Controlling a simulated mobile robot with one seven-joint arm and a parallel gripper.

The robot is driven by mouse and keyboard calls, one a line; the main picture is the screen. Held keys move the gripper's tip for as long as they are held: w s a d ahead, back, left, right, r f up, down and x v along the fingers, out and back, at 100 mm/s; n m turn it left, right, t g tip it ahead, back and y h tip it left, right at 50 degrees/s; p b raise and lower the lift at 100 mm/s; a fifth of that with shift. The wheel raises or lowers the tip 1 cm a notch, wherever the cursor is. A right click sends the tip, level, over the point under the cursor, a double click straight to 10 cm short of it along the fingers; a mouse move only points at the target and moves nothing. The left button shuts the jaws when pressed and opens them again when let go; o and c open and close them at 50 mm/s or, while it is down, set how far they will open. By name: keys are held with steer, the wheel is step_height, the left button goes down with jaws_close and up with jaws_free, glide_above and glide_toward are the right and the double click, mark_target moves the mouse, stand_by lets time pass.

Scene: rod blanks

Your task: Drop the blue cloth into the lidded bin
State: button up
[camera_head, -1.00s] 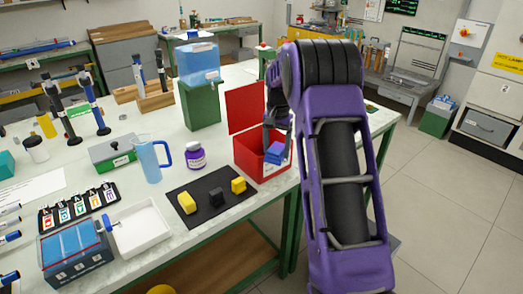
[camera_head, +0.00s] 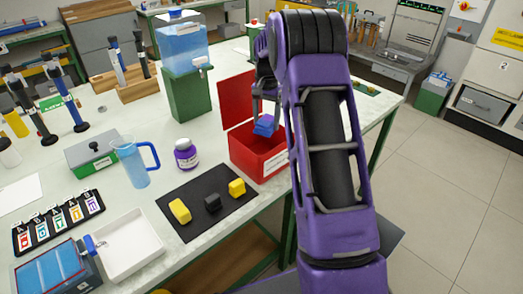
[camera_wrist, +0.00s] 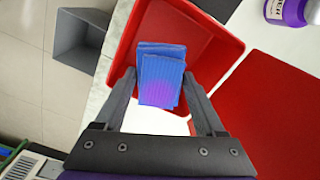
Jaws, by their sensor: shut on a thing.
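The blue cloth (camera_head: 265,125) is folded into a small pad and held in my gripper (camera_head: 265,98). In the wrist view the cloth (camera_wrist: 161,78) sits between the two fingertips of my gripper (camera_wrist: 160,82), which are shut on it. The lidded bin (camera_head: 262,165) is a red box with a white label, at the table's right front edge. Its red lid (camera_head: 236,101) stands open at the back left. The cloth is over the bin's opening, near its rim. The wrist view shows the red bin (camera_wrist: 213,42) around and beyond the cloth; how deep the cloth hangs is unclear.
A black mat (camera_head: 205,212) with two yellow blocks and a dark block lies left of the bin. A purple-labelled jar (camera_head: 186,155) and a blue jug (camera_head: 133,165) stand behind the mat. A green stand (camera_head: 185,95) carries a blue water tank (camera_head: 184,46).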

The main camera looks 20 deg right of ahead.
step_height(320, 180, down, 3)
steer(key=shift+f+b, duration=0.2)
steer(key=shift+b, duration=0.6)
steer(key=o, duration=1.3)
steer(key=shift+r, duration=0.15)
step_height(320, 180, up, 17)
steer(key=shift+r+p, duration=0.15)
steer(key=shift+p, duration=0.65)
